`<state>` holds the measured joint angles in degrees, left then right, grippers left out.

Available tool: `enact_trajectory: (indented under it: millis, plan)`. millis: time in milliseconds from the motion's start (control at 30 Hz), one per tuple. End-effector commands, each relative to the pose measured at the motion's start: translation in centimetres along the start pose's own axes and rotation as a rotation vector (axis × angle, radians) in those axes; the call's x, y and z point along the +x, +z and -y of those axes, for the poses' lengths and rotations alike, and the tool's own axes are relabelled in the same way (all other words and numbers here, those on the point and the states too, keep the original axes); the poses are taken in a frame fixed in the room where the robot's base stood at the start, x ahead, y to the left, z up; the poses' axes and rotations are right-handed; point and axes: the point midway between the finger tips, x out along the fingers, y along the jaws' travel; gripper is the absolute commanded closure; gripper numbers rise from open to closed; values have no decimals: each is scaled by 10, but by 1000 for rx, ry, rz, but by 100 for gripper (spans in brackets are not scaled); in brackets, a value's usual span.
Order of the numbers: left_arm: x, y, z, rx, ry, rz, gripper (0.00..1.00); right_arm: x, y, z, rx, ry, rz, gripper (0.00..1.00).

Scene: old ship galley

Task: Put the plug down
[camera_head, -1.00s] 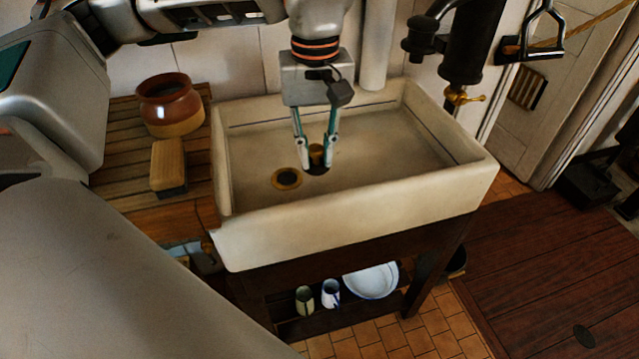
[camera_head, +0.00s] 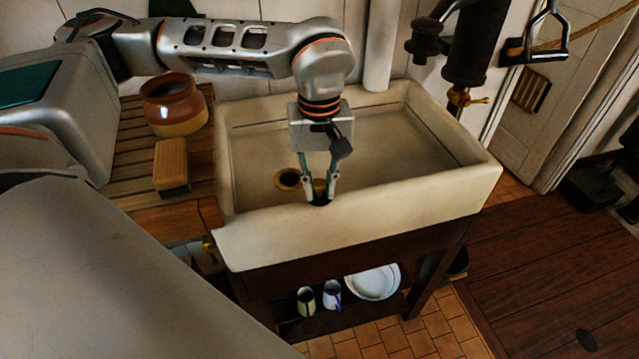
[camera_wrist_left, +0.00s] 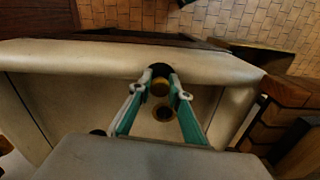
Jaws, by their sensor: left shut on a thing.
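My left gripper (camera_head: 319,191) points down into the pale stone sink (camera_head: 370,222), just behind its front wall. It is shut on the plug (camera_head: 319,186), a small piece with a brass-coloured part and a dark lower part. In the left wrist view the plug (camera_wrist_left: 160,87) sits between the two fingertips and overlaps the front rim in the picture. I cannot tell whether the plug touches the sink. The brass drain (camera_head: 288,180) lies in the sink floor, left of the gripper, and is clear of the plug. My right gripper is not in view.
A brown jar (camera_head: 174,104) and a wooden brush-like block (camera_head: 172,167) stand on the slatted board (camera_head: 133,170) left of the sink. A black pump with a brass tap (camera_head: 462,98) rises behind the sink's right. The sink's right half is clear.

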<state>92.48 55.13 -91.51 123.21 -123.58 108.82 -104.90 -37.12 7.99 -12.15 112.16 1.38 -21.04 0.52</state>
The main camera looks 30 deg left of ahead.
Motion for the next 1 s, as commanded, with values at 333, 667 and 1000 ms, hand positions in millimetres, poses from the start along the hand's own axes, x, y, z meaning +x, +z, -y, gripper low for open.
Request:
enact_trajectory:
  millis: [333,667,1000]
  plan:
    - [2,0,0,0,0,0,65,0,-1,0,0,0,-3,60]
    - [-12,-1,-1,-1,2,-2,65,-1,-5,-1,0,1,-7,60]
    - [-80,-1,-1,-2,3,-4,65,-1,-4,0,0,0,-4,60]
